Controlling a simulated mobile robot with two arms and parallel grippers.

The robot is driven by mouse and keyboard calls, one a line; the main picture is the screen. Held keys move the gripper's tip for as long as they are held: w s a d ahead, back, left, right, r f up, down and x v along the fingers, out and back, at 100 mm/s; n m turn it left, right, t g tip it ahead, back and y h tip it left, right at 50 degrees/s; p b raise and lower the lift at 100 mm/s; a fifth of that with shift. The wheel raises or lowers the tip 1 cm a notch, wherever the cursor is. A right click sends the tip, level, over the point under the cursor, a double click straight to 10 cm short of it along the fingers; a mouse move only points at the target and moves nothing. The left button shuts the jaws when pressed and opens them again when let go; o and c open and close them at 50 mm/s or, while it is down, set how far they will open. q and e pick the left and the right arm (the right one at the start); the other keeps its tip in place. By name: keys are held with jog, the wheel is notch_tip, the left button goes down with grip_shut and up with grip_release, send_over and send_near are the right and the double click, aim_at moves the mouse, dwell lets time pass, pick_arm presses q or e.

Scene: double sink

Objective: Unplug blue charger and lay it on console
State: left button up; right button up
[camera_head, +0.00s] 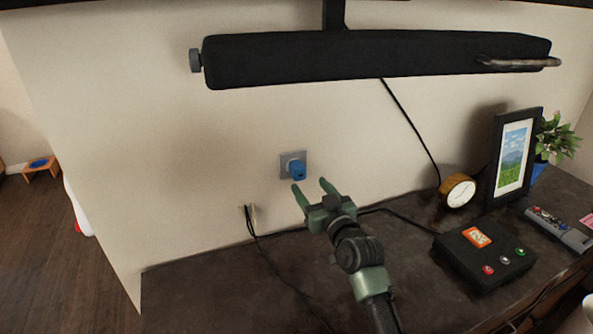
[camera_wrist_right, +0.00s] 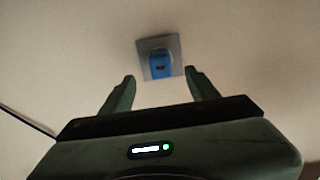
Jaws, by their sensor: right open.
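The blue charger (camera_head: 297,170) is plugged into a grey wall outlet (camera_head: 285,158) above the console. It also shows in the right wrist view as a blue block (camera_wrist_right: 160,66) on the grey outlet plate (camera_wrist_right: 175,46), ahead of the fingertips and roughly centred between them. My right gripper (camera_head: 312,186) is open and empty, just below the charger in the head view, with its fingers (camera_wrist_right: 160,76) pointing towards it. The fingers appear apart from the charger. The dark console top (camera_head: 210,290) runs along the wall below. My left gripper is not in view.
A second outlet with a black cable (camera_head: 250,215) is lower on the wall. A black button box (camera_head: 484,254), a round clock (camera_head: 457,191), a picture frame (camera_head: 513,155), a remote (camera_head: 558,230) and a plant (camera_head: 556,140) stand right. A black bar (camera_head: 370,58) hangs above. The console's left part is mostly clear.

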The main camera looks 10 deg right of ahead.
aim_at(301, 174)
jog(key=shift+w+a+f, duration=0.1)
jog(key=shift+w, duration=0.35)
jog(key=w+b, duration=0.1)
jog(key=w, duration=0.2)
jog(key=w+a+b, duration=0.1)
jog(key=w+b, duration=0.1)
jog(key=shift+w+b, duration=0.3)
jog(key=shift+w, duration=0.1)
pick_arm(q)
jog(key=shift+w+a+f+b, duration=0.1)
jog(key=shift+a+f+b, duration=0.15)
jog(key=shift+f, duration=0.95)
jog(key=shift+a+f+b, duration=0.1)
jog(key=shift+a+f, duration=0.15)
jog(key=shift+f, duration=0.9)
pick_arm(e)
jog(key=shift+w+a, duration=0.25)
jog(key=shift+w, duration=0.65)
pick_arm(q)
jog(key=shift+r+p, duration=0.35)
pick_arm(e)
jog(key=shift+c, duration=0.3)
